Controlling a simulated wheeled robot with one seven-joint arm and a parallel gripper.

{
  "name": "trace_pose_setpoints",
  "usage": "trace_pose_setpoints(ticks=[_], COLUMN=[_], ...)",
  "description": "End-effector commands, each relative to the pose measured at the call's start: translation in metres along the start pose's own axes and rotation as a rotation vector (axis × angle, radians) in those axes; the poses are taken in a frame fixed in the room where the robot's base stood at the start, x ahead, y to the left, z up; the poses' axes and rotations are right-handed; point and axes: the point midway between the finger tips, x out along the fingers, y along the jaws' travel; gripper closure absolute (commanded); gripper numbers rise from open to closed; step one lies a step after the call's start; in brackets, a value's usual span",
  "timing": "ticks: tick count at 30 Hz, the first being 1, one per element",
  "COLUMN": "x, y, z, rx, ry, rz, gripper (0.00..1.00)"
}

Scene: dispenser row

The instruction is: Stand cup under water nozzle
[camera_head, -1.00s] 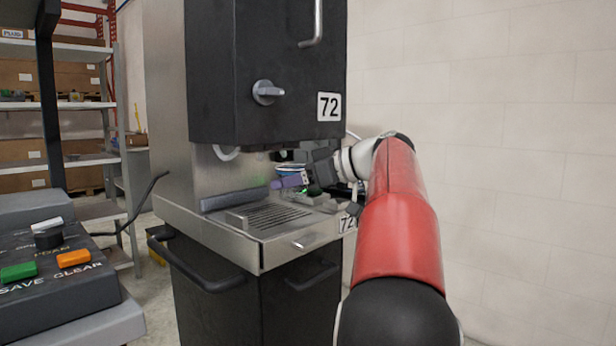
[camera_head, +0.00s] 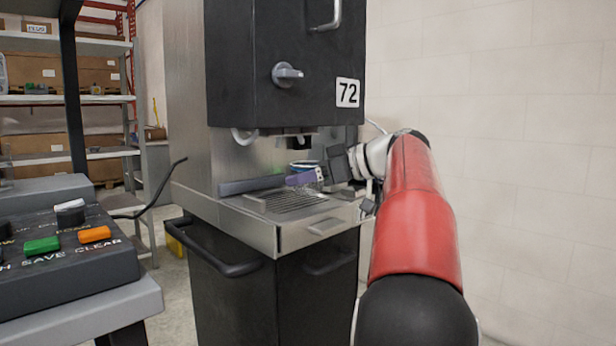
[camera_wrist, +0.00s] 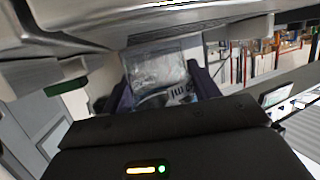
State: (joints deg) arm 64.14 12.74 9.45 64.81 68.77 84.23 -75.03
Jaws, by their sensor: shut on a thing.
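My gripper (camera_head: 307,178) has purple fingers and reaches in from the right, under the black upper housing of the dispenser marked 72 (camera_head: 262,80). In the wrist view, my gripper (camera_wrist: 165,88) is shut on a clear cup (camera_wrist: 158,62), with one finger on each side of it. In the head view the cup is small and hard to make out by the fingers. A dark nozzle (camera_head: 295,143) hangs under the housing, above the gripper. The slotted drip tray (camera_head: 268,205) lies below. I cannot tell whether the cup touches the tray.
A steel ledge (camera_head: 235,225) and a black handle (camera_head: 225,268) face the front. A control box with green and orange buttons (camera_head: 60,250) stands at left. A wall closes the right side.

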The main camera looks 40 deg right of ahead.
Motion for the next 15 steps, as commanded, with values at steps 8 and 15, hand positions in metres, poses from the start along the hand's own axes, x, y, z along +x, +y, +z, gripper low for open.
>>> trace_pose_setpoints(ticks=[8,15], x=[0.0020,0.0032], y=[0.0000,-0.0001], z=[0.0060,0.0101], rx=[0.000,0.000], ry=[0.000,0.000], rz=[0.000,0.000], gripper=[0.61,0.61])
